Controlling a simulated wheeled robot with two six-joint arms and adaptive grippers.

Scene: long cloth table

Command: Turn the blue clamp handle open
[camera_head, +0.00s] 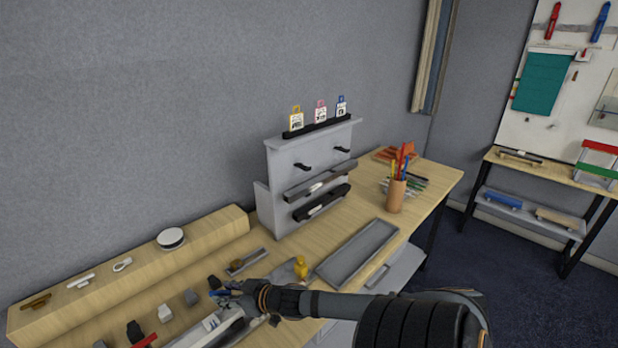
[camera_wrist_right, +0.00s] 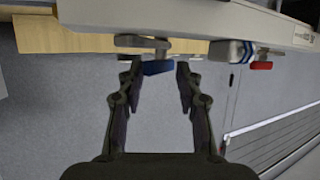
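The blue clamp handle (camera_wrist_right: 158,68) shows in the right wrist view, under the edge of a pale grey fixture (camera_wrist_right: 200,17). My right gripper (camera_wrist_right: 159,70) is open, with one finger on each side of the blue handle. Gaps seem to show beside the handle, but I cannot tell whether either finger touches it. In the head view my right gripper (camera_head: 228,291) is low at the table's front, over the pale clamp fixture (camera_head: 205,335), and largely covers the handle there. My left gripper is not in view.
A red handle (camera_wrist_right: 262,65) is on the same fixture, right of the blue one. A grey rack (camera_head: 290,170) stands behind, beside a wooden ledge (camera_head: 130,277).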

